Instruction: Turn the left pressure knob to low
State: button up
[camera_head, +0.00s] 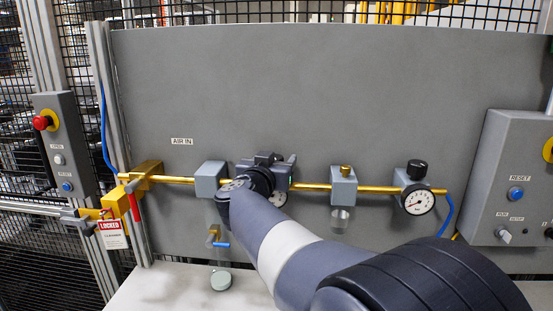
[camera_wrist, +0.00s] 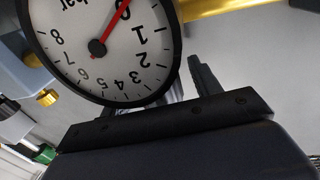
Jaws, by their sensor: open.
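The left pressure knob is not clearly visible; my gripper (camera_head: 278,163) covers its place above the left gauge in the head view. The left gauge (camera_head: 278,198) is partly hidden behind my arm. In the wrist view a large white gauge face (camera_wrist: 125,60) fills the upper left, its red needle pointing near 0. A dark finger of my gripper (camera_wrist: 205,80) shows beside the gauge; the other finger is mostly hidden behind it. My gripper is open at the left regulator. I cannot tell whether the knob is between the fingers.
A brass pipe (camera_head: 312,187) runs along the grey panel (camera_head: 300,90). To the right are a grey block (camera_head: 343,186) and a second black knob (camera_head: 417,169) above its gauge (camera_head: 418,201). A red lockout tag (camera_head: 112,234) hangs at left. A blue-handled valve (camera_head: 216,242) sits below.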

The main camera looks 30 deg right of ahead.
jog(key=shift+w+d, duration=0.35)
jog(key=c, duration=1)
